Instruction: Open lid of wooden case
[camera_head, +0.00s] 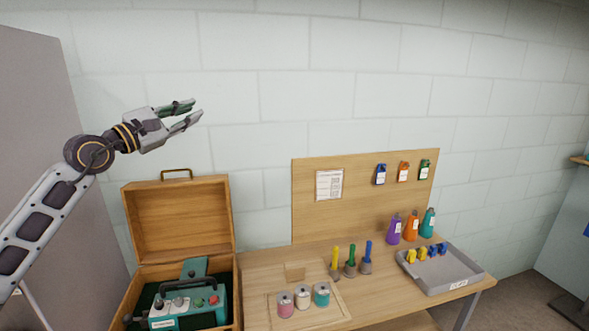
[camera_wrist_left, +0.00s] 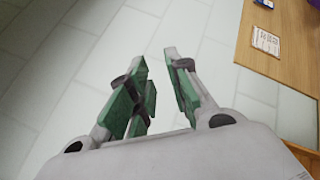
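The wooden case (camera_head: 128,291) stands at the left of the table with its lid (camera_head: 178,220) raised upright behind it; a brass handle (camera_head: 177,171) is on the lid's top edge. Inside the case sits a teal machine (camera_head: 188,306) with knobs and a red button. My left gripper (camera_head: 193,111) is above the lid, in front of the wall, apart from the case. It is open and empty; the left wrist view (camera_wrist_left: 160,80) shows a gap between its green-padded fingers. My right gripper is not in view.
The wooden table (camera_head: 255,265) holds several spools (camera_head: 303,296), upright tools with coloured handles (camera_head: 350,261), bottles (camera_head: 411,225) and a grey tray (camera_head: 440,276). A pegboard-like panel (camera_head: 325,225) with a paper sheet stands behind. A grey panel (camera_head: 35,120) rises at the left.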

